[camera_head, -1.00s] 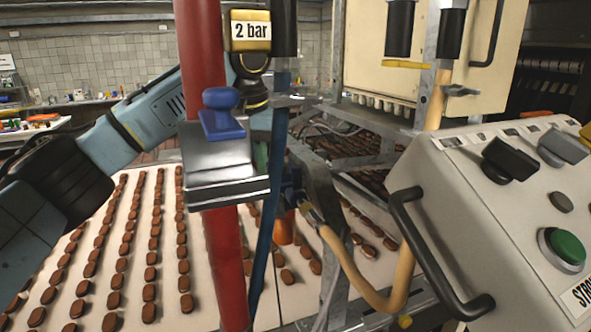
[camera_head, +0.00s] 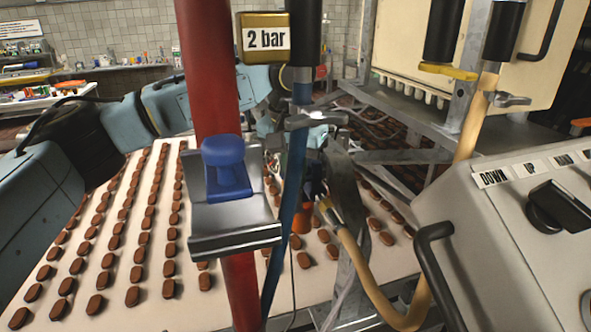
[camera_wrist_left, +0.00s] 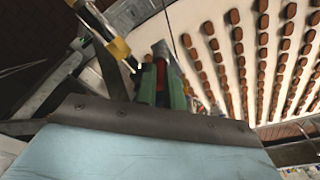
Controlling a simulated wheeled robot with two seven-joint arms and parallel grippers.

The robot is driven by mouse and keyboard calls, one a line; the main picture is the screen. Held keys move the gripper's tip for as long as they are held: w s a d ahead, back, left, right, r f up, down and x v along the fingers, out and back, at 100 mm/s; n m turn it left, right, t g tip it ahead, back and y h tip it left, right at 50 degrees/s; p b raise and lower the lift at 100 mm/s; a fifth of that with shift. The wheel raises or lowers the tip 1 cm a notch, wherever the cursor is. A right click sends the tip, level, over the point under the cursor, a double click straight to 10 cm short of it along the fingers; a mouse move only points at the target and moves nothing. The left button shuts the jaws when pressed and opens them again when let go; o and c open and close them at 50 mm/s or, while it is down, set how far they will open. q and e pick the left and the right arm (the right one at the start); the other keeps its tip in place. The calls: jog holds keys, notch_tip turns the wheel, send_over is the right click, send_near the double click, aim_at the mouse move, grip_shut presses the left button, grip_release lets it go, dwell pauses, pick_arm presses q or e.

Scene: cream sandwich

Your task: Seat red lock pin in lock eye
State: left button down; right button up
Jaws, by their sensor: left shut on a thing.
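My left arm comes in from the left in the head view and passes behind the red post. Its hand is mostly hidden there behind the post and a blue hose. In the left wrist view my left gripper (camera_wrist_left: 163,82) is shut, with green-edged fingers around a small red piece (camera_wrist_left: 161,72), which looks like the red lock pin. Most of the pin is covered by the fingers. I cannot make out the lock eye for certain in either view. My right gripper is not in view.
The red post (camera_head: 207,75) carries a metal clamp with a blue knob (camera_head: 224,165). A "2 bar" box (camera_head: 265,38), blue hose (camera_head: 291,185) and tan hose (camera_head: 352,250) crowd the middle. A control box (camera_head: 500,230) stands right. A belt (camera_head: 120,215) holds rows of brown biscuits.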

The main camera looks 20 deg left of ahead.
pick_arm(q)
jog(key=shift+f, duration=0.15)
jog(key=c, duration=1.6)
grip_release()
jog(key=shift+o, duration=0.5)
jog(key=shift+w, duration=0.1)
notch_tip(320, 180, up, 12)
jog(key=s+b, duration=0.1)
jog(key=b, duration=0.1)
jog(key=shift+s+a, duration=0.15)
jog(key=shift+s, duration=0.25)
